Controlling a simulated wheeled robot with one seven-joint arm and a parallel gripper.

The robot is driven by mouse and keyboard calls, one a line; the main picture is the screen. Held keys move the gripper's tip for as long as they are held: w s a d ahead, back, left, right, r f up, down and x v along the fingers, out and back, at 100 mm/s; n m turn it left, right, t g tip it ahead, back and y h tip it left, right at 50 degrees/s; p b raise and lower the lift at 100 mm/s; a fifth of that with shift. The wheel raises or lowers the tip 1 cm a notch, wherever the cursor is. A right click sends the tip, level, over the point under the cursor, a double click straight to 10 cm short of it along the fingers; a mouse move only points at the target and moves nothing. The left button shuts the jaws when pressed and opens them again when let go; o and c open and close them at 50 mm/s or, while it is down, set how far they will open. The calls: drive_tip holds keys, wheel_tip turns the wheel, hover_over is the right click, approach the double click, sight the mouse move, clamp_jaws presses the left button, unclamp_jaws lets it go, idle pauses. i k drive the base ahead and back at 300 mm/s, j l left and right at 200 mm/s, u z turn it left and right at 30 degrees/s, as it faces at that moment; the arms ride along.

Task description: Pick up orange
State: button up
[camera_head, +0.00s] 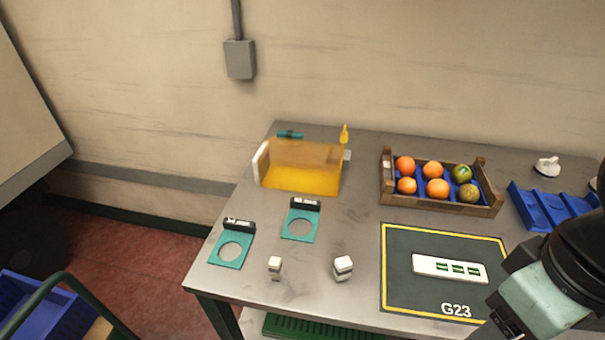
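Several orange fruits sit in the blue liner of a wooden crate (400,199) at the back right of the table. One orange (405,165) is at the back left of the crate, and another orange (437,189) is in its front middle. Two greenish fruits, a back one (461,173) and a front one (470,192), fill the right side. My gripper (505,322) is at the lower right, in front of the crate and apart from it. Its fingertips are not clearly seen, so its opening is unclear.
A dark mat (400,248) marked G23 bears a white plate (430,264) with green slots. A blue tray (535,211) stands at the right. A yellow transparent guard (302,178), two teal ringed plates and two small white blocks occupy the left. Bare tabletop lies between guard and crate.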

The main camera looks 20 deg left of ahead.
sight(461, 175)
drive_tip(key=i+j+u, duration=0.1)
drive_tip(key=i+u, duration=0.4)
drive_tip(key=u, duration=0.25)
